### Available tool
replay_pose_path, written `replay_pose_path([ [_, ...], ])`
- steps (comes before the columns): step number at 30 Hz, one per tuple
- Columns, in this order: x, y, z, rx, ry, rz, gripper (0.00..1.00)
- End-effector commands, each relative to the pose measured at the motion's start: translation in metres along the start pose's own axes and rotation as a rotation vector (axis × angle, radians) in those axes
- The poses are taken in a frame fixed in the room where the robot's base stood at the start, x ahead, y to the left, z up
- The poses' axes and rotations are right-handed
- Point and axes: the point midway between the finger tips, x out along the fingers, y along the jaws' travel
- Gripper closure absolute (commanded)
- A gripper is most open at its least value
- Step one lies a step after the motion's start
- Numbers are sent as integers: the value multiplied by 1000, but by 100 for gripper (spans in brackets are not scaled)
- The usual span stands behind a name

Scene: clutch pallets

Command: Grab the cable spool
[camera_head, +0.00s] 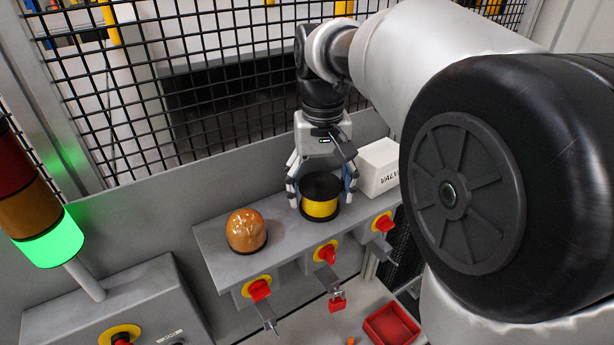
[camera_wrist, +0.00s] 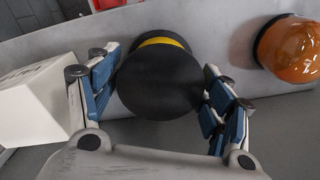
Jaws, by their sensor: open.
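The cable spool (camera_head: 320,208) is black with a yellow band and stands upright on a grey shelf (camera_head: 222,237). In the wrist view its black top (camera_wrist: 160,82) fills the middle, with a strip of yellow showing behind it. My gripper (camera_head: 321,196) is over the spool with one finger on each side. The wrist view shows the open gripper (camera_wrist: 160,88) with its blue-padded fingers beside the spool. The right finger looks very close to the spool; I cannot tell whether it touches.
An orange dome lamp (camera_head: 246,231) stands left of the spool, and a white box (camera_head: 379,168) with lettering stands close on the right. Red switches (camera_head: 326,253) line the shelf's front. A black mesh fence (camera_head: 220,95) rises behind. A red tray (camera_head: 391,325) lies below.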

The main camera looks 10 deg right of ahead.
Motion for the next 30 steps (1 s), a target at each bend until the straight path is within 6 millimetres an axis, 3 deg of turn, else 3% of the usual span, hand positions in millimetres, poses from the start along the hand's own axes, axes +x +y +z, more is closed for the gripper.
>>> replay_pose_path([
  [8,2,0,0,-1,0,0,29],
  [26,2,0,0,-1,0,0,69],
  [30,2,0,0,-1,1,0,71],
])
